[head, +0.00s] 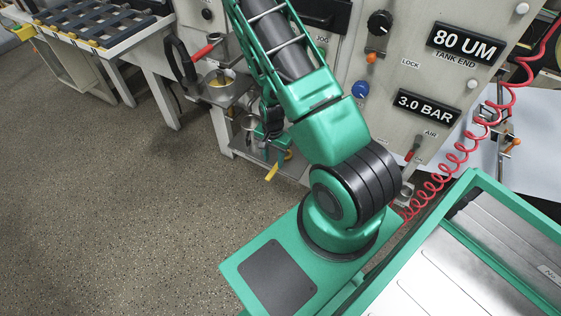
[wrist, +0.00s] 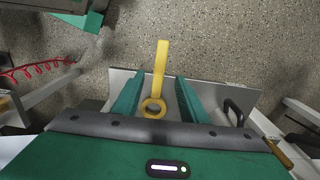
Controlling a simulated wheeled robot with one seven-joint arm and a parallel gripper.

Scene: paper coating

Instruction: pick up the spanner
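The spanner (wrist: 159,70) is yellow, with a ring end close to my gripper and a flat shank pointing away. In the wrist view it lies between the two teal fingers of my gripper (wrist: 162,82). The fingers are apart, with a clear gap to the right finger; contact on the left cannot be told. In the head view the spanner (head: 272,173) shows only as a short yellow piece sticking out beyond the low shelf's edge. My gripper (head: 274,145) is there at the shelf, partly hidden by my arm.
The grey low shelf (wrist: 238,95) lies under the fingers, below the machine panel (head: 405,60). A coiled red hose (head: 462,150) hangs at right. Open speckled floor (head: 110,210) lies left.

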